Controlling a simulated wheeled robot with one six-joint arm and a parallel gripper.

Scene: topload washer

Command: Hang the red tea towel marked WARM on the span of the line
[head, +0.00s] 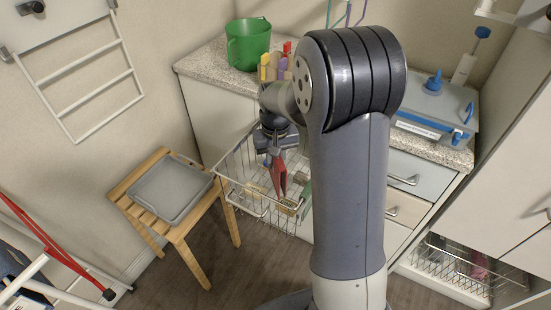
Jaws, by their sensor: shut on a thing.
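My gripper (273,150) points down in front of the worktop and is shut on a red cloth (279,178). The cloth hangs narrow and folded below the jaws, over the open wire basket (242,189). No WARM mark can be read on it. My own arm covers the middle of the view and hides part of the basket and worktop. I cannot make out a line with a span; a white rail rack (98,83) is on the wall at upper left.
A wooden stool (189,222) with a grey lid-like tray (170,188) stands left of the basket. A green bucket (248,45) and a blue-grey box (432,105) stand on the speckled worktop (207,60). A red-and-white folding frame (50,245) is at lower left. Floor shows between them.

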